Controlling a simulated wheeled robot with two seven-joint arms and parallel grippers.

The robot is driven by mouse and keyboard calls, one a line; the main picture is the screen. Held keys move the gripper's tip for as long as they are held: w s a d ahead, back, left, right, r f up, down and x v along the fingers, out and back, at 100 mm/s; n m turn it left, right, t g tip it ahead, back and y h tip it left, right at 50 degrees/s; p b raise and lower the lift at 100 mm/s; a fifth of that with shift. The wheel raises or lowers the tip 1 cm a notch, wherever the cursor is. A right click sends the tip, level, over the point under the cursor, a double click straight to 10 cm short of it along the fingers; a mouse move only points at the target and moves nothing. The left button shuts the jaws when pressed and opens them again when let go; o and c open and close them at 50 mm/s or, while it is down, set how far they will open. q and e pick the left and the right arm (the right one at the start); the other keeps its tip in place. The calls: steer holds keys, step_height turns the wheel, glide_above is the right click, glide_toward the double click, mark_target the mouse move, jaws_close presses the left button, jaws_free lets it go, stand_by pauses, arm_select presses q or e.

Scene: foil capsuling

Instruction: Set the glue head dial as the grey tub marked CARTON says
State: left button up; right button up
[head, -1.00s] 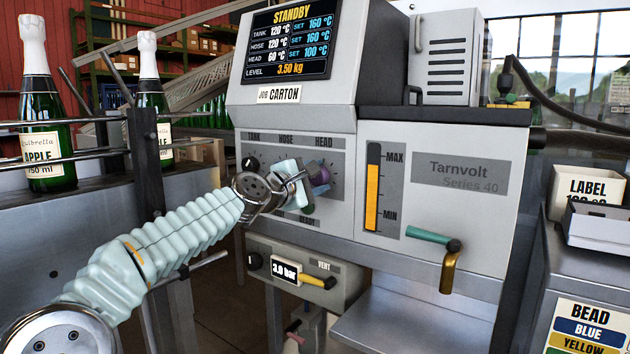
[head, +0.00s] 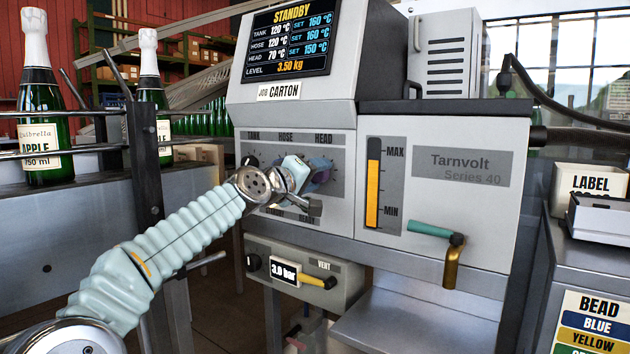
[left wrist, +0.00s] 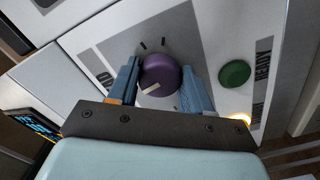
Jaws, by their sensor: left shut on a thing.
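The glue machine's screen (head: 292,40) reads STANDBY, with TANK 120 set 160, HOSE 120 set 160 and HEAD 70 set 150 °C. A JOB CARTON label (head: 279,91) sits under it. The purple head dial (head: 321,176) is partly hidden behind my left gripper (head: 304,176). In the left wrist view the purple dial (left wrist: 160,76) with its pale pointer line sits between the blue fingers of my left gripper (left wrist: 158,90), which is shut on it. A green button (left wrist: 234,73) is beside it. A grey tub marked CARTON is not seen. My right gripper is not in view.
A tub marked LABEL (head: 590,183) stands at the right, its lower writing partly covered by a metal tray (head: 600,218). A BEAD colour chart (head: 592,325) is below. A green-handled valve (head: 432,230) sticks out of the machine. Bottles (head: 42,110) stand behind rails at the left.

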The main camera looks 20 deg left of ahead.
arm_select(q)
steer(key=m, duration=0.2)
steer(key=m+b, duration=0.1)
steer(key=m, duration=0.2)
steer(key=shift+f+m+b, duration=0.2)
steer(key=shift+m+b, duration=0.1)
steer(key=shift+w+m+b, duration=0.1)
steer(key=shift+m+b, duration=0.35)
steer(key=shift+m, duration=1.75)
steer(key=shift+f, duration=0.1)
steer(key=o, duration=1)
steer(key=shift+o, duration=0.2)
steer(key=shift+a, duration=0.1)
